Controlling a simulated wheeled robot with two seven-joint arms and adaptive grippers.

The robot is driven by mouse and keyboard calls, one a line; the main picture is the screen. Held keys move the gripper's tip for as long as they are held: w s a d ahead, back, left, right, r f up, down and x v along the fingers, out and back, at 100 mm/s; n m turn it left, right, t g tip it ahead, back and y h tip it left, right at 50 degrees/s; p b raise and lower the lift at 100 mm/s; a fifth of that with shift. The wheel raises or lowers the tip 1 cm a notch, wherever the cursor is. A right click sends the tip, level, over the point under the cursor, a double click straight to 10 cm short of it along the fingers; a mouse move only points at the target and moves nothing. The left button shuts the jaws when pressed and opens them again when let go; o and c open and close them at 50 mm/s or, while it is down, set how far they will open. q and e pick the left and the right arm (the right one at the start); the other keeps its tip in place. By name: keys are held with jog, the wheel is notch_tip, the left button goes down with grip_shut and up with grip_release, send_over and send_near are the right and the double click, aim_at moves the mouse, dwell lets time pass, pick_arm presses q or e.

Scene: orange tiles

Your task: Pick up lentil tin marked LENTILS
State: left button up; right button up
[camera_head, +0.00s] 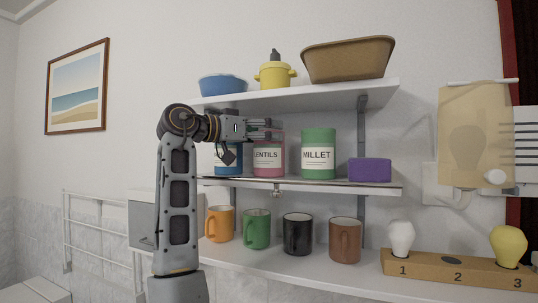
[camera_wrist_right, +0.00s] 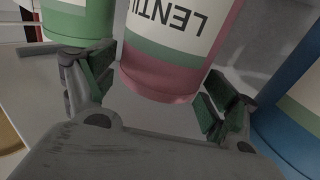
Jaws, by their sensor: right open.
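The lentil tin (camera_head: 268,160) is pink with a white label ending in "ENTILS" and stands upright on the middle shelf. In the right wrist view the tin (camera_wrist_right: 170,65) appears upside down, its pink end between or just beyond the fingers. My right gripper (camera_head: 266,129) is open, its fingertips by the tin's upper part in the head view. In the wrist view the right gripper (camera_wrist_right: 158,98) has one finger on each side, with no visible grip. The tin's top is partly hidden by the fingers. My left gripper is not in view.
A green MILLET tin (camera_head: 318,155) stands close on the right, and a blue tin (camera_head: 228,160) on the left, partly behind my gripper. A purple block (camera_head: 370,170) lies farther right. The upper shelf (camera_head: 300,97) is close above; several mugs stand below.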

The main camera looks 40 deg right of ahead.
jog(key=c, duration=1.4)
jog(key=shift+c, duration=0.5)
jog(key=shift+d+r, duration=0.1)
